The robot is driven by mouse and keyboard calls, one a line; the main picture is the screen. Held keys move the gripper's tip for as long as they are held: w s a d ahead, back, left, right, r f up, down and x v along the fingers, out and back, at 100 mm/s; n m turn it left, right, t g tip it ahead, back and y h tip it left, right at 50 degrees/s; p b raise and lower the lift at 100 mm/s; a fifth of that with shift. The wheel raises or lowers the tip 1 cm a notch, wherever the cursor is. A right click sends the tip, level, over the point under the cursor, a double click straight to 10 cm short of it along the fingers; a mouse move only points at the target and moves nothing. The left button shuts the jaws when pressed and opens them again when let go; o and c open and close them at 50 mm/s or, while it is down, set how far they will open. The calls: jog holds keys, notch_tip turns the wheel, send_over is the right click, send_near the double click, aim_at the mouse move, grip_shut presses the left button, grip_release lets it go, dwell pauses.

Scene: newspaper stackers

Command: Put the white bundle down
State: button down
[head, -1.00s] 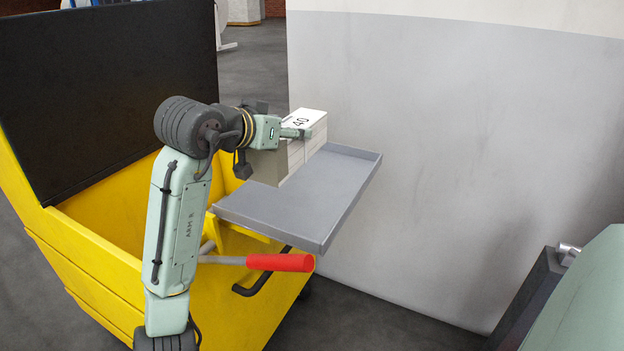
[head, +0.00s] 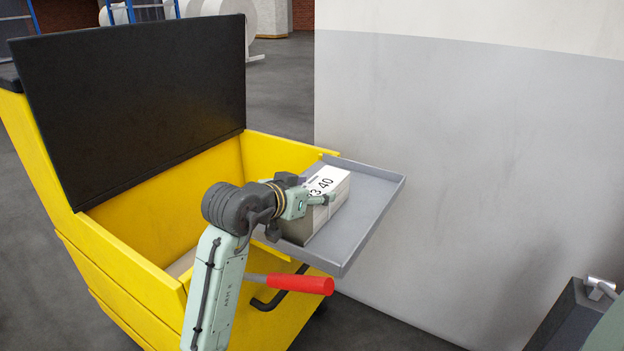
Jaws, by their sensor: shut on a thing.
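The white bundle (head: 324,207) is a block of stacked paper with a white top label showing black digits. It is at the grey tray (head: 373,203) on the side of the yellow cart, and appears to rest on it or be just above it; I cannot tell which. My gripper (head: 318,199) is at the bundle's near left end and shut on it. One finger shows across the bundle's top; the rest of the grip is hidden behind the wrist. The tray has a low raised rim.
The yellow cart (head: 125,232) has an open bin with a raised black lid (head: 140,98). A red handle (head: 300,284) sticks out below the tray. A grey wall (head: 480,170) stands to the right. A dark post (head: 570,318) is at the lower right.

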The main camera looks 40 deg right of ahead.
dwell(0.3)
jog(key=c, duration=0.6)
grip_release()
jog(key=shift+f, duration=0.1)
jog(key=shift+o, duration=0.2)
